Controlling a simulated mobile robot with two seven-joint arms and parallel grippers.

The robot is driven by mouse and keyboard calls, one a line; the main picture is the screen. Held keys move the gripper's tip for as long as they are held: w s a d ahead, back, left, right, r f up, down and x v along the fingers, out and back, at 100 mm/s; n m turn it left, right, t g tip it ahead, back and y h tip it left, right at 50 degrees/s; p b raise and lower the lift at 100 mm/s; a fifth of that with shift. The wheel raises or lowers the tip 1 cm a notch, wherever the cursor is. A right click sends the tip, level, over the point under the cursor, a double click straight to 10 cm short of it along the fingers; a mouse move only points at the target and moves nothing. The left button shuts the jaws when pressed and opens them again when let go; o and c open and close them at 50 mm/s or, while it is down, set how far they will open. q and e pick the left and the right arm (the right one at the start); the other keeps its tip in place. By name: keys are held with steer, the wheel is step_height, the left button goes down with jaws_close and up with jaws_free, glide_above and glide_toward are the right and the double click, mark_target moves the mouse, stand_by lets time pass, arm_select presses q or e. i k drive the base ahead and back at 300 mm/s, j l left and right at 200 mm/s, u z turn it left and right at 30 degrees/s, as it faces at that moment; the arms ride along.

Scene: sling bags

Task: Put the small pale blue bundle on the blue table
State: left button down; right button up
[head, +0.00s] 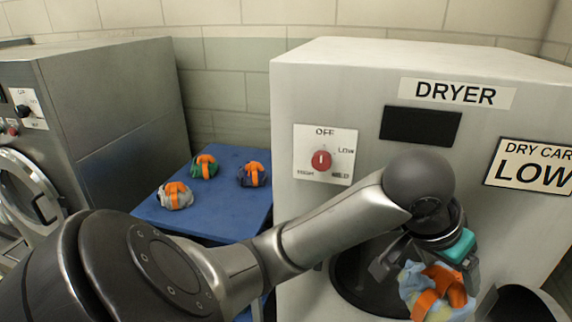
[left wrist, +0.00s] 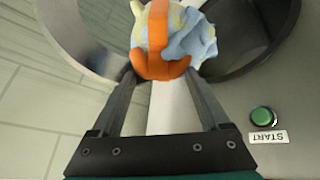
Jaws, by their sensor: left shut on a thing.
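The pale blue bundle (head: 410,277), with yellowish patches and an orange strap, is at the dryer's round opening in the head view. It also shows in the left wrist view (left wrist: 200,40). My left gripper (head: 425,275) is shut on it; in the left wrist view the two fingers (left wrist: 165,85) reach to its orange strap. The blue table (head: 225,220) stands between the two machines, left of the dryer. My arm crosses in front of its near right part. My right gripper is in neither view.
Three orange-strapped bundles lie on the blue table: grey (head: 175,196), green (head: 204,167) and dark blue (head: 251,175). The table's middle is bare. The dryer (head: 330,90) has a red knob (head: 321,160) and a green start button (left wrist: 262,116). A grey washer (head: 110,110) stands left.

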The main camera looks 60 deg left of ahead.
mark_target(230, 213)
steer(key=j+u, duration=0.15)
steer(key=u, duration=1.2)
